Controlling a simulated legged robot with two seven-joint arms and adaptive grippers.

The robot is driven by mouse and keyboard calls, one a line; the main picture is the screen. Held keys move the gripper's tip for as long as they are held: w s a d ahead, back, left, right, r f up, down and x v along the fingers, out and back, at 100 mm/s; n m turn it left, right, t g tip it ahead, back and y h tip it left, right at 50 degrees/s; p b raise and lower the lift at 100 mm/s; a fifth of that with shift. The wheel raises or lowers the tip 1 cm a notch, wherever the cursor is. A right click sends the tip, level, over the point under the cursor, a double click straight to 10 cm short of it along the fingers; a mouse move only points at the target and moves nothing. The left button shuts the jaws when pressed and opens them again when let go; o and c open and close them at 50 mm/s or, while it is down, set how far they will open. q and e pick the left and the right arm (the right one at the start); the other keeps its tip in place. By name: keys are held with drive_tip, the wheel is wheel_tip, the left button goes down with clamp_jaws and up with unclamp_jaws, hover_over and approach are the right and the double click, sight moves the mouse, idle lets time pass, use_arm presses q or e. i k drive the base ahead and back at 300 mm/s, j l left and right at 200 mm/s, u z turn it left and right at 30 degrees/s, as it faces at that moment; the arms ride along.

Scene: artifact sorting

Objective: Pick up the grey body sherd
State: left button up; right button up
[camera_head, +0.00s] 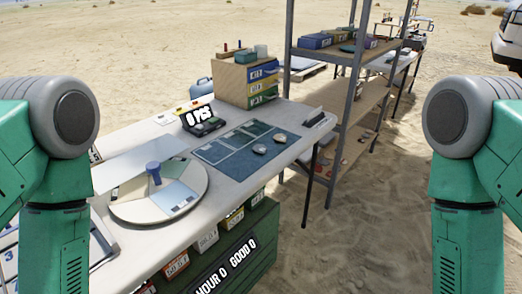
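Two small pale roundish pieces lie on a dark blue-green mat (212,152) on the table. The nearer piece (259,149) and the farther piece (280,138) are apart, both on the mat's right part. They look light grey, but they are too small to tell which is the grey body sherd. Green and grey links of my arms rise at the left and right edges. Neither gripper is in view, and nothing shows near the two pieces.
A round sectioned turntable (125,210) with a blue knob (153,172) stands left of the mat. Behind are a "0 PCS" display (202,119) and a drawer box (232,84). Metal shelving (345,110) stands right of the table. Labelled bins (207,242) hang along the front edge.

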sight(261, 148)
drive_tip(key=i+l+u, duration=0.25)
drive_tip(key=u, duration=0.2)
drive_tip(key=i+l+u, duration=0.15)
drive_tip(key=l+u, duration=0.35)
